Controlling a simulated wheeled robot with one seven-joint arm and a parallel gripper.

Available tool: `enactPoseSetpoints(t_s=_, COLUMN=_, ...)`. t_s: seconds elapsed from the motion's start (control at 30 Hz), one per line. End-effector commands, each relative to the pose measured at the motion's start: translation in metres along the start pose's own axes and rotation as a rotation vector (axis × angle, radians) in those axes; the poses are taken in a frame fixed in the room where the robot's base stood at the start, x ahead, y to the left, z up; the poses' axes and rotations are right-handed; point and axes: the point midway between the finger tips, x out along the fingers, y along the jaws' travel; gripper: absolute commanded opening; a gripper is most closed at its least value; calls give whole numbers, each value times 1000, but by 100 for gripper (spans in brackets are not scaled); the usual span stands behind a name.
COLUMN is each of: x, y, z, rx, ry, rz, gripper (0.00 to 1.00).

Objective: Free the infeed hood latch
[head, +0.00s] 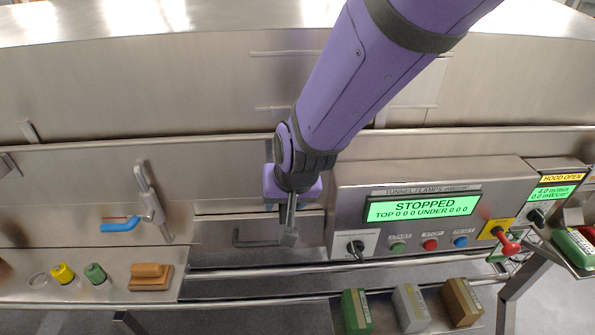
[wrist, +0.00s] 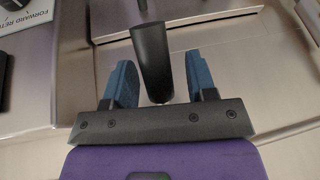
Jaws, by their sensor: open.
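My gripper (head: 290,192) is in front of the hood's lower front, left of the control panel. In the wrist view its two blue fingers (wrist: 161,80) are open. A dark upright lever (wrist: 151,58) stands between them, with a gap on each side, so it is not gripped. It appears to be the latch handle, but no label confirms this. In the head view a grey metal lever (head: 288,236) shows just below my gripper, and the fingertips are hidden. A dark U-shaped handle (head: 252,238) is beside it on the left.
The control panel (head: 430,172) reads STOPPED, and a side display (head: 553,190) says HOOD OPEN. Rails (head: 235,274) run below. A brown block (head: 150,275) and several knobs sit on the left ledge.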

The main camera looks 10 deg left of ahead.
Motion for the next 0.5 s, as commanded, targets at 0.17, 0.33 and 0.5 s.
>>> enactPoseSetpoints(t_s=0.17, x=10, y=1, z=0, rx=2, ry=0, rz=1, gripper=52)
enactPoseSetpoints(t_s=0.33, x=13, y=0, z=0, rx=2, ry=0, rz=0, gripper=52)
enactPoseSetpoints(t_s=0.5, x=13, y=0, z=0, rx=2, ry=0, rz=0, gripper=52)
